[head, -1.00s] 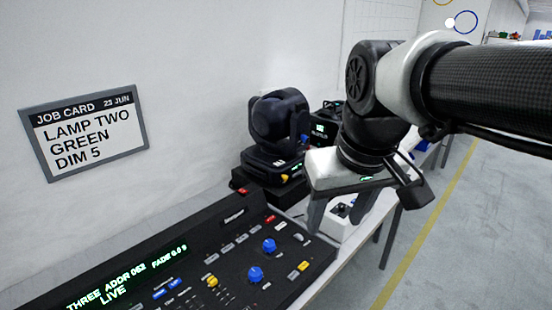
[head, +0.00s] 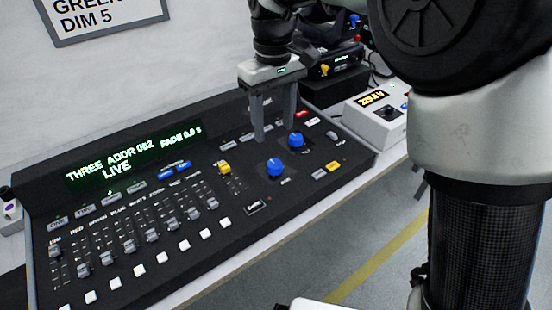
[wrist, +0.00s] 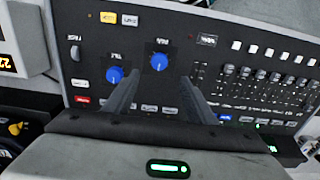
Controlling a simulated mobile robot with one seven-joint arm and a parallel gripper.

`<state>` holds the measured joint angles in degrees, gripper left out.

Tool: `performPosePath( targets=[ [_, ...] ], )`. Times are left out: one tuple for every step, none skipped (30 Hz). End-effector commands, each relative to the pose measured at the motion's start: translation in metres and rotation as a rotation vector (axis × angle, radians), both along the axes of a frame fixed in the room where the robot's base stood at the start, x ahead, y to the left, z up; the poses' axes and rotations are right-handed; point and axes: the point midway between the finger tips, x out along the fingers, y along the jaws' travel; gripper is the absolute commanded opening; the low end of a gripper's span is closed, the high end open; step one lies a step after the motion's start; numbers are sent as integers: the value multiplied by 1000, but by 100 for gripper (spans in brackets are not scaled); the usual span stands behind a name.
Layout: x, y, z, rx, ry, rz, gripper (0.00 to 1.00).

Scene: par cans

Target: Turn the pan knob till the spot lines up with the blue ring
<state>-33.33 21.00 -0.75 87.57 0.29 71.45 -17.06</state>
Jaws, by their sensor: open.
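Two blue knobs stand on the black lighting desk: a nearer one (head: 274,168) and a farther one (head: 295,140). My gripper (head: 273,132) is open and empty, fingers pointing down above the desk behind the nearer knob. In the wrist view, the nearer knob (wrist: 159,60) shows just beyond and between the fingertips (wrist: 160,80); the farther knob (wrist: 114,75) is left of them. The light spot and blue ring are in no current view.
The desk's green display (head: 118,163) reads "THREE ADDR 082", "LIVE" and "FADE 0.0 s". Several faders fill its left half. A yellow cap (head: 224,167) stands left of the knobs. A white box with an amber readout (head: 373,99) is at the right. The job card (head: 105,15) hangs behind.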

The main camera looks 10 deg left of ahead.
Motion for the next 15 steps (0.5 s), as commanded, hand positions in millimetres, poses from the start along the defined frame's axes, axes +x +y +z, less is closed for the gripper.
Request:
performPosePath(
  targets=[
    [-1, -1, -16, -2, 3, -1, 51],
    [0, -1, -23, -2, 3, -1, 51],
    [-1, -1, -32, -2, 3, -1, 51],
    [-1, -1, -38, -2, 3, -2, 51],
    [0, -1, -44, -2, 3, -2, 51],
    [-1, -1, -53, -2, 3, -1, 51],
    [-1, -1, -59, -2, 3, -1, 51],
    [-1, 0, -65, -2, 3, -1, 51],
    [0, 0, -73, -1, 2, -1, 51],
    [-1, 0, -78, -2, 3, -1, 51],
    [-1, -1, -83, -2, 3, -1, 51],
    [0, -1, -89, -2, 1, -2, 51],
    [0, -1, -93, -1, 1, -2, 51],
    [0, -1, -96, -1, 1, -1, 51],
    [0, -1, -100, -1, 1, -1, 51]
  ],
)
